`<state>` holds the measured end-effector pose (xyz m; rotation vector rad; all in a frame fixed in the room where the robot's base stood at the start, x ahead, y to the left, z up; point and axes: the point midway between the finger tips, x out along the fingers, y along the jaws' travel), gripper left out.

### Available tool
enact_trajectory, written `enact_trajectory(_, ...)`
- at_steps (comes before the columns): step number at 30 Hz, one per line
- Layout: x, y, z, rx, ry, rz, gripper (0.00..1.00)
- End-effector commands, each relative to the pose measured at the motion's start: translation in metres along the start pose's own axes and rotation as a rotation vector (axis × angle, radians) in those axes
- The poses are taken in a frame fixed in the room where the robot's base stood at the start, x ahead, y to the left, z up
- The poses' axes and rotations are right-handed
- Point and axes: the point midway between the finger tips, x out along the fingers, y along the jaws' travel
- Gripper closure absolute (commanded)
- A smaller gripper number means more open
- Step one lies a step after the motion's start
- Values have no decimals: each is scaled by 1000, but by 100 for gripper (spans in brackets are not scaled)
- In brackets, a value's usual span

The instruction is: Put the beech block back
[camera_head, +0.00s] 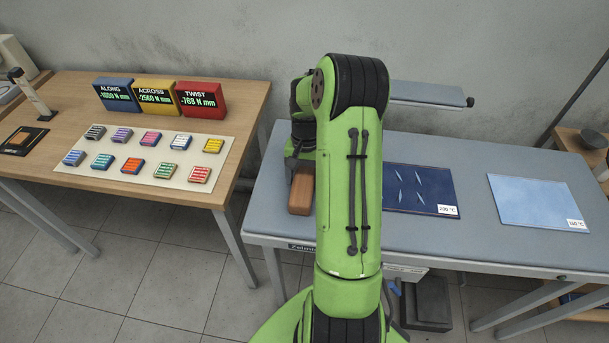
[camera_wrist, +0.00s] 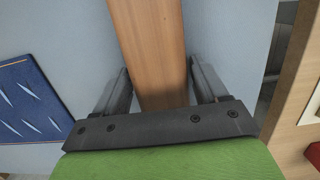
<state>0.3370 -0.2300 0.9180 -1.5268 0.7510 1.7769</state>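The beech block (camera_head: 301,190) is a long brown wooden bar on the blue-grey table, beside my arm in the head view. My arm covers part of it. In the wrist view the block (camera_wrist: 152,45) runs from the top edge down between the two fingers of my gripper (camera_wrist: 158,72). One dark finger stands on each side of it, with the fingertips very close to its sides. Whether they press on it cannot be told. The head view does not show the fingers clearly.
Right of my arm lie a dark blue panel (camera_head: 425,178) marked 200 °C and a light blue panel (camera_head: 540,202). A wooden table (camera_head: 65,82) at the left carries three coloured displays (camera_head: 155,94) and a pale board (camera_head: 108,177) with several small coloured blocks. A grey shelf (camera_head: 428,94) is behind.

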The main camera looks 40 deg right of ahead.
Motion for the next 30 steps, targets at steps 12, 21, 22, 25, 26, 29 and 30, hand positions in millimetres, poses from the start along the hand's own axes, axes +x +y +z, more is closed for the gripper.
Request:
enact_trajectory(12, -5, 0, 1, 0, 0, 0, 10)
enact_trajectory(21, -77, -1, 0, 0, 7, -1, 10)
enact_trajectory(22, -85, -1, 0, 0, 6, -1, 10)
enact_trajectory(25, -106, 0, 0, 1, 4, 0, 10)
enact_trajectory(26, -111, 0, 0, 1, 4, 0, 10)
enact_trajectory(29, -121, 0, 0, 0, 1, 0, 10)
enact_trajectory(30, -124, -1, 1, -3, 2, 0, 10)
